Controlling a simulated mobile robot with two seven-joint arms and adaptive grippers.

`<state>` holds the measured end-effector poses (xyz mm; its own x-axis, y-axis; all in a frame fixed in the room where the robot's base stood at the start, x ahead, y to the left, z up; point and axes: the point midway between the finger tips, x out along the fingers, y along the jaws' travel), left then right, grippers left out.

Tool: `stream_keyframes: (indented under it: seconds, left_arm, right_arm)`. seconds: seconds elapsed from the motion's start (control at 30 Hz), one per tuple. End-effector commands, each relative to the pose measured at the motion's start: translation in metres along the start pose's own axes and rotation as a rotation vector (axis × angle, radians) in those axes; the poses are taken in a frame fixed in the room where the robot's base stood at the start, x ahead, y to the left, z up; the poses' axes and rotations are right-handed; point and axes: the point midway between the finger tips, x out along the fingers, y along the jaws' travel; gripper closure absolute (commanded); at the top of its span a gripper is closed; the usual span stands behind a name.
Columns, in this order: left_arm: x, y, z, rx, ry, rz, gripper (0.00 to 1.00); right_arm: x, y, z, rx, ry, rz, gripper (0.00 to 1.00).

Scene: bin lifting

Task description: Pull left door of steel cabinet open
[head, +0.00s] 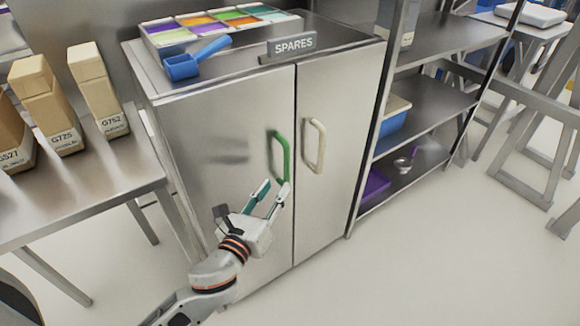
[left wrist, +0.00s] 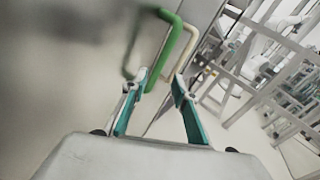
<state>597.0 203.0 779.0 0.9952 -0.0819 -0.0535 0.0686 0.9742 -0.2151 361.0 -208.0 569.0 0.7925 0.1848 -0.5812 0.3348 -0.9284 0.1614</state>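The steel cabinet stands in the middle of the head view, with both doors shut. Its left door (head: 225,165) bears a green handle (head: 281,152), and its right door (head: 335,135) bears a beige handle (head: 315,146). My left gripper (head: 270,188) is in front of the left door, just below the green handle. Its fingers are spread with nothing between them. In the left wrist view the green handle (left wrist: 172,45) lies ahead of the open fingertips (left wrist: 161,82), apart from them as far as I can tell. My right gripper is not in view.
A SPARES sign (head: 292,44), a blue scoop (head: 192,60) and a tray of coloured compartments (head: 160,38) are on the cabinet top. A steel table (head: 80,195) with cardboard boxes stands left. A shelf rack (head: 430,105) stands right. The floor (head: 430,260) in front is clear.

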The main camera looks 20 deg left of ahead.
Motion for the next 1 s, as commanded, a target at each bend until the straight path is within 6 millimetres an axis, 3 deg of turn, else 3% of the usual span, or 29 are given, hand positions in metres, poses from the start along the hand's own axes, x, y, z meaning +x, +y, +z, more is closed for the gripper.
stream_keyframes:
  seconds: [0.2, 0.37, 0.7, 1.0]
  left_arm:
    - [0.012, -0.003, 0.016, 0.212, -0.053, 0.003, 0.72]
    - [0.026, -0.003, 0.019, 0.221, -0.057, 0.004, 0.72]
    - [0.074, -0.003, 0.019, 0.217, -0.054, 0.003, 0.72]
    - [0.088, -0.003, 0.021, 0.217, -0.054, 0.003, 0.72]
  right_arm:
    - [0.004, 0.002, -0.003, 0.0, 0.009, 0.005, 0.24]
    - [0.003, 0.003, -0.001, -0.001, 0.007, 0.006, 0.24]
    - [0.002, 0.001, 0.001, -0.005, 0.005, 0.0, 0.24]
    - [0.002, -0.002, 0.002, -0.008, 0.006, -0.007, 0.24]
